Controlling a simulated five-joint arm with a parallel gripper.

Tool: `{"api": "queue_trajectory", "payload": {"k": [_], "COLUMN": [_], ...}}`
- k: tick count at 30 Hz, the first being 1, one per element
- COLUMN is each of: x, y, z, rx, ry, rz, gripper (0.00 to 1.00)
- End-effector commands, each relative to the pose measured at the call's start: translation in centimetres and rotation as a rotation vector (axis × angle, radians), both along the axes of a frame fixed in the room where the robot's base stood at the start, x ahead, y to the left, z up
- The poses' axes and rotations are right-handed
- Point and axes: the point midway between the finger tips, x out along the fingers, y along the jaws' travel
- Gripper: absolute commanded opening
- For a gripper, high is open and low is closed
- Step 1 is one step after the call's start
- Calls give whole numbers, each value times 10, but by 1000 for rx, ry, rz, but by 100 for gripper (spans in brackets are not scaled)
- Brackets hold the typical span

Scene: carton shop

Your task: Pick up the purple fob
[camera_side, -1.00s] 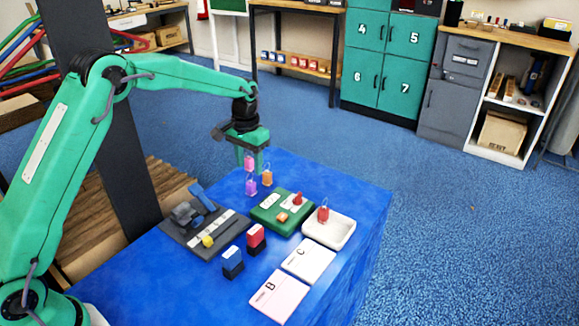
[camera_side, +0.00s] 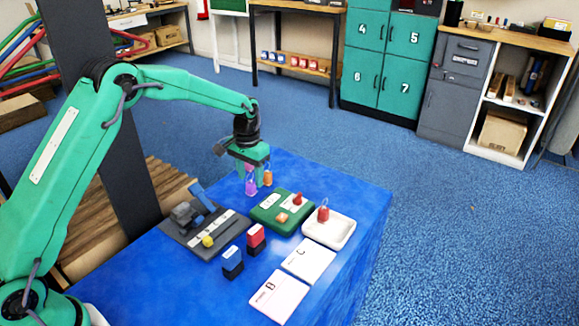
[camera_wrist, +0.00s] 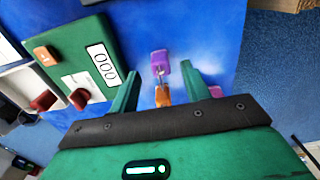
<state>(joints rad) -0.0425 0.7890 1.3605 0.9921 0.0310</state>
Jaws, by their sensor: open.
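The purple fob (camera_side: 251,188) lies on the blue table at the front of a small group of fobs. In the wrist view the purple fob (camera_wrist: 159,62) shows between the fingertips, with its metal ring toward an orange fob (camera_wrist: 163,97). My gripper (camera_side: 252,177) is open and points down, low over the group. The wrist view shows my gripper's (camera_wrist: 160,73) fingers on either side of the purple fob, with nothing clamped. A pink fob (camera_wrist: 215,91) sits just outside the right finger; in the side view the gripper mostly hides it.
A green board (camera_side: 268,221) with small pieces lies close by. The table's far right is clear.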

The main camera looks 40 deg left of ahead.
Motion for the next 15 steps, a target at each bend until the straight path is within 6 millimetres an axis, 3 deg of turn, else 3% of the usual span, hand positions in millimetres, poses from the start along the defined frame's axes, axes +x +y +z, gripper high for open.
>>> {"api": "queue_trajectory", "payload": {"k": [7,15], "x": [-1,-1], "y": [1,1], "z": [-28,-36], "rx": [0,0], "ry": [2,1], "rz": [0,0], "gripper": [47,47]}}
